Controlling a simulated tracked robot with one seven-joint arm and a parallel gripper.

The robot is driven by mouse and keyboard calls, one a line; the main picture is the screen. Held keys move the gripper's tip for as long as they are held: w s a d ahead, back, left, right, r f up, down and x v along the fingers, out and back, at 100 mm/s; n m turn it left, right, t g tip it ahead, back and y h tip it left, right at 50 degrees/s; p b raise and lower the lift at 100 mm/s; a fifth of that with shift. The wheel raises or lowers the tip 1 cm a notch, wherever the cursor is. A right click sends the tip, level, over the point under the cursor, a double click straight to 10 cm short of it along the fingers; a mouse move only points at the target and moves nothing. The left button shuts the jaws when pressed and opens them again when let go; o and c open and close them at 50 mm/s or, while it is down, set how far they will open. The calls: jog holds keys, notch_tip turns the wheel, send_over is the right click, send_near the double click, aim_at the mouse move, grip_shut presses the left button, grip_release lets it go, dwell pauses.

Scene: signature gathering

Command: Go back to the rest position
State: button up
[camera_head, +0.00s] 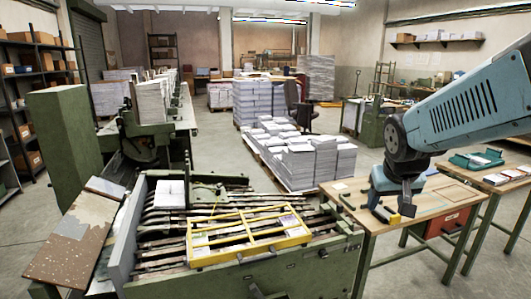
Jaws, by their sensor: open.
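My gripper (392,211) hangs at the right, at the end of my blue arm, and points down. It shows in front of the wooden table (445,190). Its two dark fingers look apart, and I see nothing between them. Whether the fingertips touch the tabletop cannot be told from this view.
A green machine (335,262) with a yellow frame (250,237) and a white paper stack (170,193) fills the front. Pallets of paper stacks (315,160) stand behind. A teal tray (476,160) lies on the right table. Grey floor is free at centre left (215,150).

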jog(key=s+a+r+y, duration=0.1)
jog(key=s+a+r, duration=0.3)
jog(key=s, duration=0.6)
jog(key=shift+s+a+r+n+y, duration=0.15)
jog(key=shift+s+r+n+y, duration=0.2)
jog(key=shift+r, duration=0.3)
